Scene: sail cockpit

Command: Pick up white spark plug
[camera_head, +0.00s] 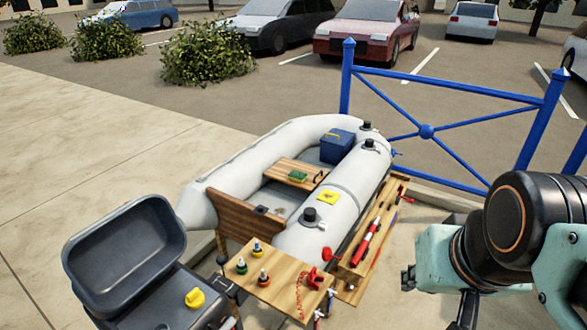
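Three small spark-plug-like pieces stand upright on a small wooden table (286,283) at the lower middle of the head view. One has a green base (241,266), one has a red base (263,278), and a paler one with a dark lower part (257,249) stands behind them. They are too small for me to be sure which is the white spark plug. My arm enters at the right, well apart from the table. Dark slim parts at its lower end may be my gripper, cut by the bottom edge; its fingertips are not clear.
A grey inflatable boat (340,205) lies behind the table. A red clamp (314,278) sits at the table's right edge. A grey open box (125,258) stands left, a yellow piece (195,298) near it. A tool-laden wooden shelf (345,272) and blue fence (427,131) stand right.

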